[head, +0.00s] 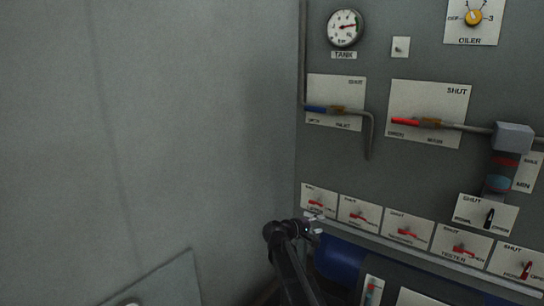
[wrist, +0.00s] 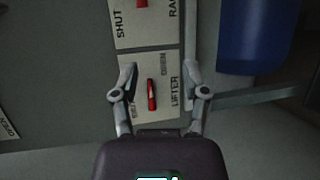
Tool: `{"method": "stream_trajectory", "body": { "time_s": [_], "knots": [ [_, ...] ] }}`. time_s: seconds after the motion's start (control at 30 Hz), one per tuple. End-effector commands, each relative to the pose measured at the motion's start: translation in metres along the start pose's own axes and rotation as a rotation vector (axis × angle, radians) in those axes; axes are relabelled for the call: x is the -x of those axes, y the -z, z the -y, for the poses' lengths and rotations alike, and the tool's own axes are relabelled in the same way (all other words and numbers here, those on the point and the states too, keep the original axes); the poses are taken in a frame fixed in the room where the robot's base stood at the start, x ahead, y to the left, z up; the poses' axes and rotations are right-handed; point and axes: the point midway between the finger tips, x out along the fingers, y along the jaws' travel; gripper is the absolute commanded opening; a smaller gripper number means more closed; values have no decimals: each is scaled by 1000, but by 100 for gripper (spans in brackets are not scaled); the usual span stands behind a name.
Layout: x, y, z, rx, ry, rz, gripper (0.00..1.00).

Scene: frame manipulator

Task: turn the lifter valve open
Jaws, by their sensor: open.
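The lifter valve has a small red lever (wrist: 151,95) on a white plate marked LIFTER (wrist: 174,92), seen sideways in the wrist view. In the head view its plate (head: 309,192) is at the left end of the lower row, with the red lever (head: 316,203) across it. My gripper (wrist: 160,69) is open, one finger on each side of the lever, with gaps between. It holds nothing. In the head view my gripper (head: 315,229) is just below the lifter plate. I cannot tell how far the fingers are from the panel.
Similar red valve levers continue to the right, the nearest one (head: 359,217) close by. A blue cylinder (head: 345,258) lies below the row. Higher up are a blue-handled pipe valve (head: 316,109), a red-handled one (head: 406,122) and a tank gauge (head: 345,28). A bare grey wall (head: 180,120) is at left.

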Motion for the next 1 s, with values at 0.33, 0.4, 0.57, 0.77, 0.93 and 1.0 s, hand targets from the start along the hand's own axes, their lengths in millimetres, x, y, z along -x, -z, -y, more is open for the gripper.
{"method": "stream_trajectory", "body": {
  "time_s": [0.33, 0.4, 0.57, 0.77, 0.93, 1.0],
  "knots": [
    [-2, -24, 18, -39, 95, 25, 58],
    [-3, -31, 24, -51, 124, 32, 58],
    [-4, -51, 40, -85, 208, 55, 58],
    [-3, -88, 69, -149, 363, 100, 58],
    [7, -132, 104, -228, 563, 156, 58],
    [14, -148, 118, -261, 649, 179, 58]
  ]
}}
